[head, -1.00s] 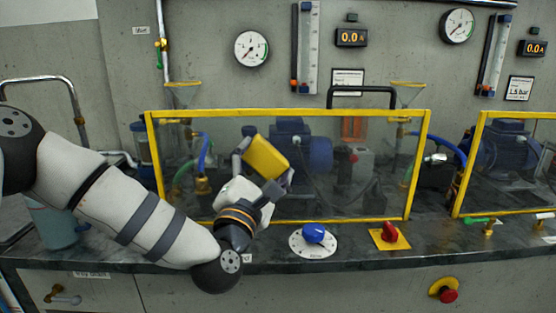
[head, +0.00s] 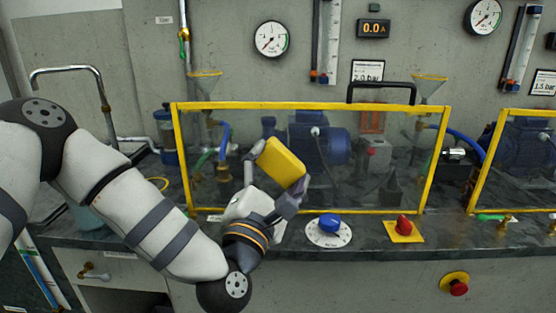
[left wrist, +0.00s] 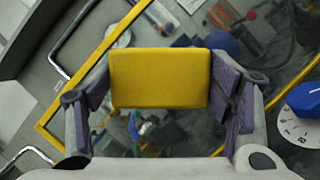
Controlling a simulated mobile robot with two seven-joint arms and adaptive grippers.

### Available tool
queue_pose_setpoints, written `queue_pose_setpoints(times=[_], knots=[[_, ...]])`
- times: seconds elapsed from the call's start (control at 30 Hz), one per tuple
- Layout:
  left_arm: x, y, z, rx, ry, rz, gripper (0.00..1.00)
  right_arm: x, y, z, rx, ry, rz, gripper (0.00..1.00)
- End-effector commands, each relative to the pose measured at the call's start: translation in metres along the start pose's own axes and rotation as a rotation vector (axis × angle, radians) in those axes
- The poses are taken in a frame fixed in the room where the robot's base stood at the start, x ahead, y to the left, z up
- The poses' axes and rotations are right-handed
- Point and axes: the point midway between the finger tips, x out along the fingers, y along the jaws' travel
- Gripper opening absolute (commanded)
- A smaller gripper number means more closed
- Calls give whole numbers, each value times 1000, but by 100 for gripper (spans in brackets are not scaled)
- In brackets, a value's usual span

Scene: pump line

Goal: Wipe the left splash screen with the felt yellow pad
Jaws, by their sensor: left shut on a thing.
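The left splash screen is a clear panel in a yellow frame (head: 300,106) with a black handle on top; it stands upright on the dark counter. My left gripper (head: 280,180) is shut on the felt yellow pad (head: 281,163) and holds it up in front of the screen, left of its middle. In the left wrist view the pad (left wrist: 160,78) sits between the two purple-lined fingers, and the screen's yellow frame (left wrist: 92,68) shows behind it. I cannot tell whether the pad touches the panel. My right gripper is not in view.
A blue knob (head: 329,224) on a white dial and a red knob (head: 403,225) on a yellow plate stand on the counter before the screen. A second yellow-framed screen (head: 478,170) is at the right. A red stop button (head: 457,287) is on the counter's front.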

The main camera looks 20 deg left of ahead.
Motion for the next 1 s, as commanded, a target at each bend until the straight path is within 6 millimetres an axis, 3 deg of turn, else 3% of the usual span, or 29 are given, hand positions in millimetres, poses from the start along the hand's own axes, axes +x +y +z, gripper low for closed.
queue_pose_setpoints(times=[0.27,0.53,1.0], knots=[[-3,-1,1,0,0,-2,52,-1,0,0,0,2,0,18],[-26,0,12,0,-1,0,52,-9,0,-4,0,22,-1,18],[-28,-1,11,0,1,-1,52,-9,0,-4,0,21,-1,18]])
